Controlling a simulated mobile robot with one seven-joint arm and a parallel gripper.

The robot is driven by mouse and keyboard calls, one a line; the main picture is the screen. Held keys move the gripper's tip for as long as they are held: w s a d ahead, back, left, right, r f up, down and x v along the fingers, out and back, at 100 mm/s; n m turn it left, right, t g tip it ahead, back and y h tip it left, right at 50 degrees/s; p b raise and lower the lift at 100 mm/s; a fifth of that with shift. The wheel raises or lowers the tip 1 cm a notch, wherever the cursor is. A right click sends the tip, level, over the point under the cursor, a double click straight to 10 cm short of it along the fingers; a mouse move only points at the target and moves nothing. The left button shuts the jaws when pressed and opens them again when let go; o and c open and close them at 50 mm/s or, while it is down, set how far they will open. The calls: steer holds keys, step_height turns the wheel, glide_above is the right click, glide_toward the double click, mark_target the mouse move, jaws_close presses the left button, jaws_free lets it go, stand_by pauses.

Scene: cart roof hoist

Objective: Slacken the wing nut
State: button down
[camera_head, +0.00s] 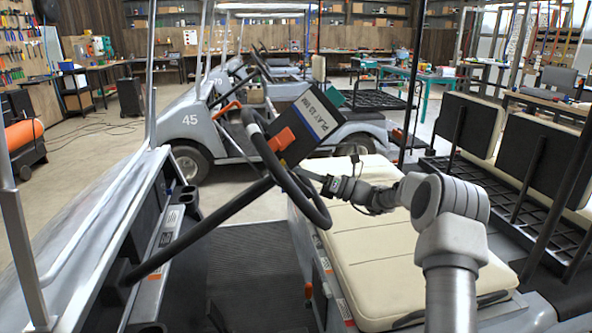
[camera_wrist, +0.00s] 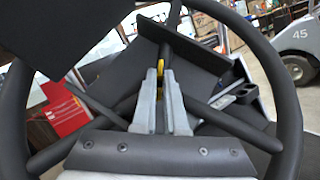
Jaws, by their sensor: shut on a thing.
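In the wrist view my gripper (camera_wrist: 161,85) reaches through the black steering wheel (camera_wrist: 289,75), its two grey fingers close together. A small yellow piece, seemingly the wing nut (camera_wrist: 160,67), shows between the fingertips, and the fingers are shut on it. Most of it is hidden by the fingers. In the head view the steering wheel (camera_head: 262,150) stands on its slanted column, and my gripper's tips are hidden behind its rim. The wing nut cannot be made out there.
A dark box marked "PLAT 10 MM" (camera_head: 310,118) with an orange part (camera_head: 281,139) sits just beyond the wheel. The cream seat (camera_head: 370,245) lies below my arm. The dashboard (camera_head: 160,240) is at left. A parked cart numbered 45 (camera_head: 190,120) stands behind.

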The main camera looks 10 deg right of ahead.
steer(key=shift+w+f+n+g+y, duration=0.1)
steer(key=shift+n+g+y, duration=0.55)
steer(key=shift+n+g, duration=0.45)
steer(key=shift+w+f+n+g+y, duration=0.1)
steer(key=shift+n+g+y, duration=0.65)
steer(key=shift+n, duration=0.65)
steer(key=shift+w+n+g+y+b, duration=0.15)
steer(key=shift+n+g+y+b, duration=0.25)
steer(key=shift+n+g, duration=1.5)
steer(key=c, duration=1)
jaws_free()
steer(key=shift+o, duration=0.2)
steer(key=shift+r, duration=0.1)
steer(key=s+d+r+p, duration=0.3)
steer(key=s+d+r, duration=0.3)
steer(key=d+r, duration=0.4)
steer(key=shift+r, duration=0.45)
